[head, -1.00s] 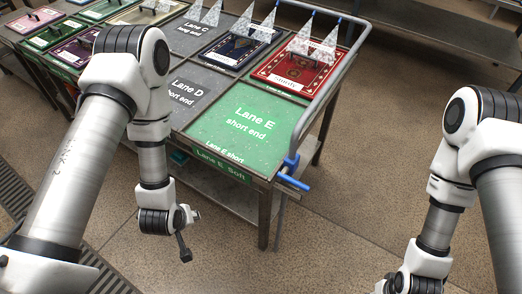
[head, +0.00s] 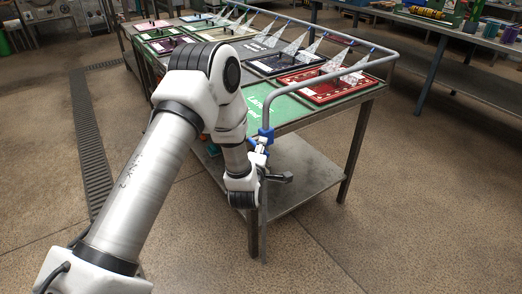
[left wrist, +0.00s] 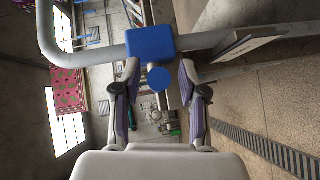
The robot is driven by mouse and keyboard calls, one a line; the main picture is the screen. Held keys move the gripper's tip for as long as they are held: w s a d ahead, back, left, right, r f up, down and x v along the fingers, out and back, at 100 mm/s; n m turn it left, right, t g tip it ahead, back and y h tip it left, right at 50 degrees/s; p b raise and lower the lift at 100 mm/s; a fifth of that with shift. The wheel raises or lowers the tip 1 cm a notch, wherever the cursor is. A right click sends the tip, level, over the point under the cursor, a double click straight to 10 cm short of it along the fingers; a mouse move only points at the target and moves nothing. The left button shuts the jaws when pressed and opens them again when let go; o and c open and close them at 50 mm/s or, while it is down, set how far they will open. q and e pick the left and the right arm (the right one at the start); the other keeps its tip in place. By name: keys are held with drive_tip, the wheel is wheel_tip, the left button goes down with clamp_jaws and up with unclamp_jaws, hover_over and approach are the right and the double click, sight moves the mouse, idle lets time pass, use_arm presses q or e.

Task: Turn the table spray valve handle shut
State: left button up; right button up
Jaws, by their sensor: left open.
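The blue table spray valve (head: 264,134) sits on the grey spray pipe at the near corner of the green-topped table. In the left wrist view its blue body (left wrist: 150,43) is above centre, with a round blue part (left wrist: 160,79), seemingly the handle's end, below it. My left gripper (head: 272,162) is at the valve, just below it in the head view, and covers most of the handle there. In the left wrist view its fingers (left wrist: 158,88) are apart, one on each side of the round blue part, with gaps. My right gripper is out of view.
The grey pipe (head: 330,77) runs above the table (head: 310,122), with several white triangular sprays over the framed rugs. A metal lower shelf (head: 310,180) lies under the table. A bench with bottles stands at the back right. The floor at right is clear.

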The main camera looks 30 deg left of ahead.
use_arm(q)
drive_tip(key=shift+d+r, duration=0.1)
drive_tip(key=shift+d, duration=0.05)
drive_tip(key=shift+c, duration=0.3)
clamp_jaws()
drive_tip(key=shift+r, duration=0.15)
